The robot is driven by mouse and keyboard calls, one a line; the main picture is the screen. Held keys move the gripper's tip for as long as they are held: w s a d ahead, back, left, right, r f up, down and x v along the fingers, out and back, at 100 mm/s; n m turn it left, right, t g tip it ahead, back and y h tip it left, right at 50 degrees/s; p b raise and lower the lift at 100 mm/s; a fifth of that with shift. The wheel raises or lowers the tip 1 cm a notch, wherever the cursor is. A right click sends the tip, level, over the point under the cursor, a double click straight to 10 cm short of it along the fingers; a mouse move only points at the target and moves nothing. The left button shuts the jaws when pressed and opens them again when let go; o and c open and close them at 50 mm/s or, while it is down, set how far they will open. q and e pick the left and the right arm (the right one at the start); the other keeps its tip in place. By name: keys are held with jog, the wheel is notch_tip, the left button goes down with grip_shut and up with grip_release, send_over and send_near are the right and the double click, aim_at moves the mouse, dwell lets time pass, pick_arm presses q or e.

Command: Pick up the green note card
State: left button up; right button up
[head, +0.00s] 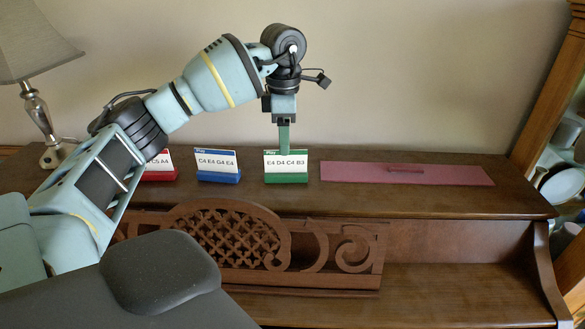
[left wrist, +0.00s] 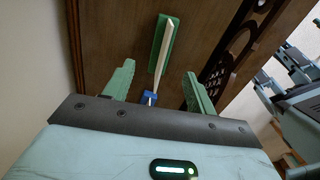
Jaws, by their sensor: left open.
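The green note card (head: 286,163) is a white card with a green top strip, reading "E4 D4 C4 B3". It stands in a green holder (head: 286,179) on the piano top. My left gripper (head: 284,148) points down right above the card, its fingertips at about the card's top edge. In the left wrist view the green holder (left wrist: 158,60) and the thin white card (left wrist: 165,45) lie ahead, between and beyond the two spread green fingers (left wrist: 158,88). The gripper is open and empty. Whether a finger touches the card cannot be told. My right gripper is not shown.
A blue card holder (head: 219,177) and a red card holder (head: 160,175) stand to the left, the red one partly behind my arm. A flat pink-red panel (head: 405,173) lies to the right. A carved wooden music rest (head: 240,240) is in front. A lamp (head: 35,110) stands far left.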

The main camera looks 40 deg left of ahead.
aim_at(286, 172)
pick_arm(q)
jog(key=shift+s+f, duration=0.1)
jog(key=shift+f, duration=1.4)
notch_tip(286, 172, down, 5)
jog(key=shift+d+r, duration=0.1)
jog(key=shift+d, duration=0.05)
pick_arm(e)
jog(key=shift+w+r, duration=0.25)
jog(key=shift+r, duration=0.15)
